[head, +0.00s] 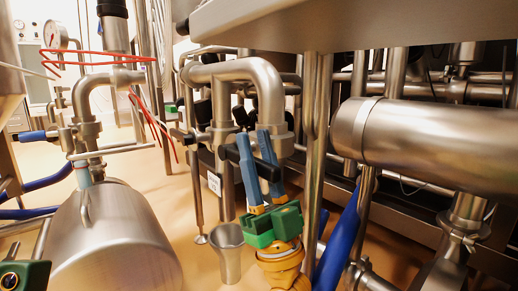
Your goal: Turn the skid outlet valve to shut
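My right gripper (252,134) reaches up from the bottom middle, with a green body, a yellow-orange wrist and two long blue-grey fingers. The fingers stand side by side with a narrow gap, in front of a bent steel pipe (265,88). A black bar (230,153), perhaps a valve handle, runs at the fingers. I cannot tell whether it is between them or behind them. Which fitting is the skid outlet valve is not clear. A green part of my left gripper (24,275) shows at the bottom left corner; its fingers are not visible.
A steel cup (229,252) is left of my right wrist. A rounded steel vessel (112,240) fills the lower left. A thick steel cylinder (425,140) and upright posts crowd the right. A blue-handled fitting (32,136) and a gauge (56,35) are at left.

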